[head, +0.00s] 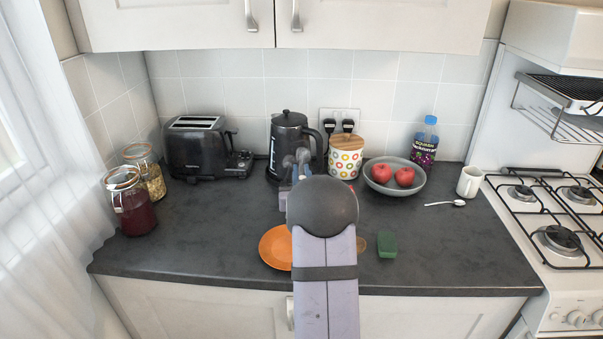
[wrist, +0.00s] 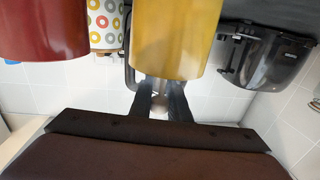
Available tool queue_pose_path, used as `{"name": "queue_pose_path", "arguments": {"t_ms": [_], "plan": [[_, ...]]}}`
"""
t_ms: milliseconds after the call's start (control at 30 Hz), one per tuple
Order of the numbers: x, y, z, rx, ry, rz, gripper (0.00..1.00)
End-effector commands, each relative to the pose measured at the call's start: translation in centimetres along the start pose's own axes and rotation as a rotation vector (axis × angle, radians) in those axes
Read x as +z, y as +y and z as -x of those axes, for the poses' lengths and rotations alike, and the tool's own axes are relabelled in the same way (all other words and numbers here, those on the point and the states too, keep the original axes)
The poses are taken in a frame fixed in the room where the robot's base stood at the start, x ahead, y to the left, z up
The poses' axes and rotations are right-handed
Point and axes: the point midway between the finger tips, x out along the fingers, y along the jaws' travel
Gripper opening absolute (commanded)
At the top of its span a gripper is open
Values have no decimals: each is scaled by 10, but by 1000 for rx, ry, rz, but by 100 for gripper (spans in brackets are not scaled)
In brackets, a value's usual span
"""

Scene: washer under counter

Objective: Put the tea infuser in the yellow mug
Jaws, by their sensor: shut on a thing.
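The yellow mug (wrist: 176,38) is at the top centre of the wrist view, which appears upside down. My gripper (wrist: 161,90) is shut on a small greyish thing (wrist: 158,102) between its two dark fingers, which I take to be the tea infuser. The fingertips and the lower part of the infuser are hidden by the mug's rim edge. I cannot tell whether they are inside the mug or behind it. In the head view my arm hides the yellow mug and the held thing.
A red mug (wrist: 42,28) stands beside the yellow one. The kettle (head: 288,140), ring-patterned canister (head: 345,160) and toaster (head: 197,145) stand at the back. An orange saucer (head: 274,247) and green sponge (head: 387,245) lie in front.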

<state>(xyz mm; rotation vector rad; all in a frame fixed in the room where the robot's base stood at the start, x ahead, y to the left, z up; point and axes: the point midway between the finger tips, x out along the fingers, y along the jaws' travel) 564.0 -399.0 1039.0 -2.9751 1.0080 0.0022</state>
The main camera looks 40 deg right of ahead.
Motion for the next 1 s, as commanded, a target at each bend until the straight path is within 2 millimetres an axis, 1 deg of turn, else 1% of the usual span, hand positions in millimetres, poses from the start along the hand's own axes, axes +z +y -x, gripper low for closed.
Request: {"name": "queue_pose_path", "arguments": {"t_ms": [67, 333, 500, 533, 567, 600, 1000], "plan": [[4, 0, 0, 0, 0, 0, 0], [4, 0, 0, 0, 2, 0, 0], [9, 0, 0, 0, 1, 0, 0], [7, 0, 0, 0, 1, 0, 23], [7, 0, 0, 0, 1, 0, 30], [7, 0, 0, 0, 0, 0, 35], [4, 0, 0, 0, 1, 0, 35]]}}
